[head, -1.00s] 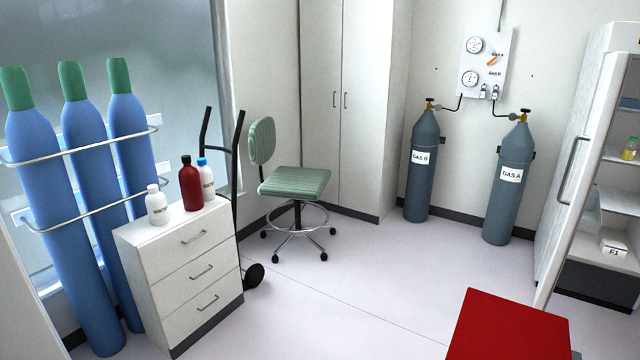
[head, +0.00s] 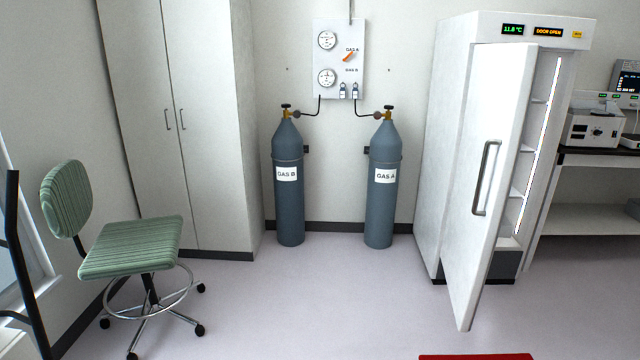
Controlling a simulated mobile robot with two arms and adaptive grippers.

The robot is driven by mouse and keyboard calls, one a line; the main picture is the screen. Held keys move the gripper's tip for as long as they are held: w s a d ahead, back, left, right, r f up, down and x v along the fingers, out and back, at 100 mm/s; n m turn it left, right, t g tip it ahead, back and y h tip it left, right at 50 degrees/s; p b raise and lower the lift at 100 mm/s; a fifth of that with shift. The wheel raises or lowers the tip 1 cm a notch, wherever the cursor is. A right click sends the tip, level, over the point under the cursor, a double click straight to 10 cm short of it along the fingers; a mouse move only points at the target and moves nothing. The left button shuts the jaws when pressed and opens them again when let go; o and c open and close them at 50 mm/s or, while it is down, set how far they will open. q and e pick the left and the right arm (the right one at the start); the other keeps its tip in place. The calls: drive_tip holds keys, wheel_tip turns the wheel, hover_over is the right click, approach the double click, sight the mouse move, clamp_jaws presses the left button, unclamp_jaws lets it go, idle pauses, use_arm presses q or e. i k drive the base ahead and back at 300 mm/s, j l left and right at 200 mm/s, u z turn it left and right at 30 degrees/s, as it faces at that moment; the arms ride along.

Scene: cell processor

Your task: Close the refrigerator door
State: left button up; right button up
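The white refrigerator (head: 443,150) stands at the right in the head view. Its door (head: 505,150) is ajar, swung out toward me, with a vertical grey handle (head: 486,178) on its outer face. A lit strip and parts of the shelves show through the gap to the right of the door. The display (head: 549,31) on top reads "DOOR OPEN", beside a green 11.8 °C reading. Neither of my grippers is in view.
A green striped swivel chair (head: 130,245) stands at the left. Two grey gas cylinders (head: 289,205) stand by the back wall next to a tall cabinet (head: 170,130). A bench with instruments (head: 592,128) is at the right. The floor before the refrigerator is clear, except a red surface (head: 476,357) at the bottom edge.

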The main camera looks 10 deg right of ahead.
sight(503, 76)
drive_tip(key=i+z, duration=0.35)
drive_tip(key=z, duration=0.15)
drive_tip(key=i+j+z, duration=0.15)
drive_tip(key=i+z, duration=0.2)
drive_tip(key=z, duration=0.15)
drive_tip(key=i+j+z, duration=0.3)
drive_tip(key=z, duration=0.2)
